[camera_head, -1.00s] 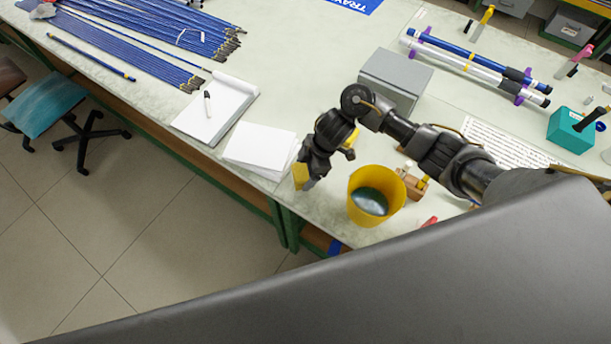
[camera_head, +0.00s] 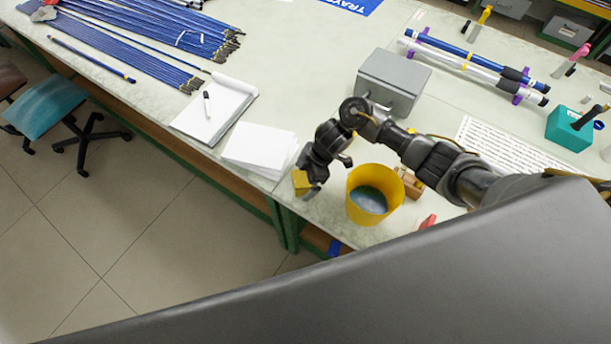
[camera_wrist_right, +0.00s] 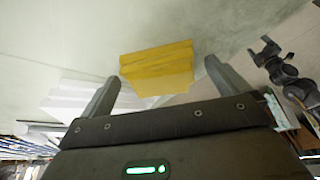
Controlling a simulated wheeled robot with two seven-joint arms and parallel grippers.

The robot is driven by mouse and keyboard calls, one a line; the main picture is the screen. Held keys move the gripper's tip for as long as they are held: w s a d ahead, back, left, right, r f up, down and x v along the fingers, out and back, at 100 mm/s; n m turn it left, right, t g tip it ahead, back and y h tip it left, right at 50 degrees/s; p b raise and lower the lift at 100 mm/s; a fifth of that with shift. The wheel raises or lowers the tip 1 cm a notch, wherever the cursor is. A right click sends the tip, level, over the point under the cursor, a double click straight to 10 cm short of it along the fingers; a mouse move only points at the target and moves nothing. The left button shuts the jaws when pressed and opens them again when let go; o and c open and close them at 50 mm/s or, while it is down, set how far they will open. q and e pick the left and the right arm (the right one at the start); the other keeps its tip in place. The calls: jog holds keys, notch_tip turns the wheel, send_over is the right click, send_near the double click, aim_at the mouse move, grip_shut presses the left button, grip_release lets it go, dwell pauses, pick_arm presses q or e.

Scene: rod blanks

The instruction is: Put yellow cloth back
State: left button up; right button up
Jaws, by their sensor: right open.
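The yellow cloth (camera_head: 301,183) is a folded, block-like pad at the table's front edge, just right of the white papers. In the right wrist view the cloth (camera_wrist_right: 157,68) sits between and a little beyond my two finger tips. My right gripper (camera_head: 312,182) is right above it, pointing down. In the wrist view its fingers (camera_wrist_right: 162,76) are wide apart, with a gap on each side of the cloth. I cannot tell how close the fingers are to the tabletop.
A yellow bucket (camera_head: 353,207) stands just right of my right gripper, with a small wooden block (camera_head: 412,187) behind it. White papers (camera_head: 259,147) and a notepad (camera_head: 214,110) lie to the left. A grey box (camera_head: 394,82) is behind the arm.

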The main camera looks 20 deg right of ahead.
jog(key=p+v, duration=0.2)
jog(key=v, duration=1)
jog(key=shift+r, duration=0.2)
